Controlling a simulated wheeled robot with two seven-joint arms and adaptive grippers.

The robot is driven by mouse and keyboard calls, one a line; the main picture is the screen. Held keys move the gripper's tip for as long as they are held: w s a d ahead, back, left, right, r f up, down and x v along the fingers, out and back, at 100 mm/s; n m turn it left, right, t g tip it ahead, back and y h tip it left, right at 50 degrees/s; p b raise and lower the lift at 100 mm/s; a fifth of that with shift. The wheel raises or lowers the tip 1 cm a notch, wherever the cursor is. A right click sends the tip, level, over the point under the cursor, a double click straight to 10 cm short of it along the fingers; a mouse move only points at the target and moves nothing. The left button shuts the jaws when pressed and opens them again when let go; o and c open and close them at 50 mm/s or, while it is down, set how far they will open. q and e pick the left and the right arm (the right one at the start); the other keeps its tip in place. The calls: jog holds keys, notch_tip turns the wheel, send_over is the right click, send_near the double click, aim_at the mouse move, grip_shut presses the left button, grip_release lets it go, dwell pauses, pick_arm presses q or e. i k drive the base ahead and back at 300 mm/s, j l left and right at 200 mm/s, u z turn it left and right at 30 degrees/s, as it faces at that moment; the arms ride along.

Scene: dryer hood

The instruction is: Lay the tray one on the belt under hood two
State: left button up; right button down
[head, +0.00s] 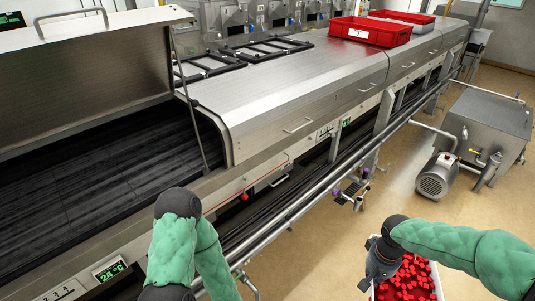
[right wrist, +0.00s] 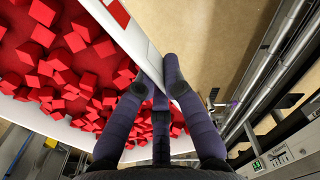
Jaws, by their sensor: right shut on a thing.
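The tray (head: 435,271), a white bin full of small red cubes (head: 405,280), is at the bottom right of the head view, beside the dryer. My right gripper (head: 378,272) is shut on its left wall. In the right wrist view, the fingers (right wrist: 155,72) pinch the white wall (right wrist: 120,32), with cubes (right wrist: 85,60) on the left. What supports the tray is hidden. The black belt (head: 100,185) lies bare under a raised steel hood (head: 85,75) at the left. I cannot read that hood's number. My left arm shows at the bottom; its gripper is out of view.
A closed steel cover (head: 290,80) adjoins the open section. Red crates (head: 370,30) and dark frames (head: 265,50) sit on top. A rail (head: 310,195) runs along the dryer's front. A motor (head: 437,178) and steel tank (head: 490,120) stand on the floor at right.

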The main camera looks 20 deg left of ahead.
aim_at(61, 214)
jog(key=u, duration=3.4)
